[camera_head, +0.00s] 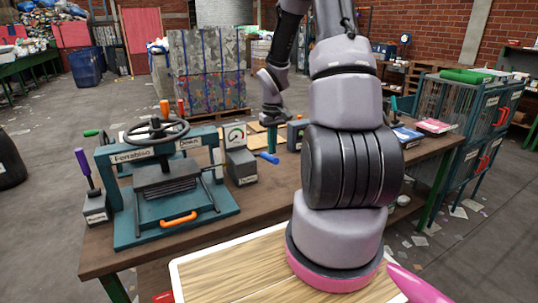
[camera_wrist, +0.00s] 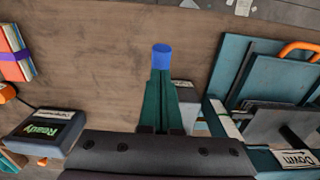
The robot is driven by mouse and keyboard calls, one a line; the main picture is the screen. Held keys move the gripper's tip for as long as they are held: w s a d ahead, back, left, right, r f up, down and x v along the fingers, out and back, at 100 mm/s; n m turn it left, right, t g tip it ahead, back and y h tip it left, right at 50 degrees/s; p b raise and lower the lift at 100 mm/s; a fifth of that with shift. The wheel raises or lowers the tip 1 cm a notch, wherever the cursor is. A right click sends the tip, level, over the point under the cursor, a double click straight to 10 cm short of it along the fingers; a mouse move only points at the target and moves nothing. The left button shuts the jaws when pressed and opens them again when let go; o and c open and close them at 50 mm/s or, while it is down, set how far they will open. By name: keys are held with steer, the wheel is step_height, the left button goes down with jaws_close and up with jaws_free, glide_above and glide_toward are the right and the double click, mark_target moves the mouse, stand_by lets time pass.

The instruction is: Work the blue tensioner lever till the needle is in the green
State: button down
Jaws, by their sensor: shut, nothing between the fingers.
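The blue lever handle (camera_head: 268,158) of the tensioner shows above the table in the head view, right of the grey tensioner box (camera_head: 241,167). The gauge (camera_head: 235,134) stands on that box, with a white face and a coloured arc. Its needle is too small to read. In the wrist view my gripper (camera_wrist: 161,78) is shut and empty, its fingers together. The blue handle (camera_wrist: 161,56) shows right at the fingertips; whether they touch cannot be told. The rest of the lever is hidden behind the fingers.
A teal press (camera_head: 170,185) with a handwheel and orange handle stands left of the box. A dark box with a green "Ready" screen (camera_wrist: 42,132) and a strapped bundle (camera_wrist: 13,52) lie on the left in the wrist view. Bare table lies in front of the lever.

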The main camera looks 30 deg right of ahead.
step_height(320, 180, down, 8)
steer(key=shift+f, duration=0.25)
stand_by(2.8)
steer(key=shift+r, duration=7)
steer(key=shift+f, duration=2.45)
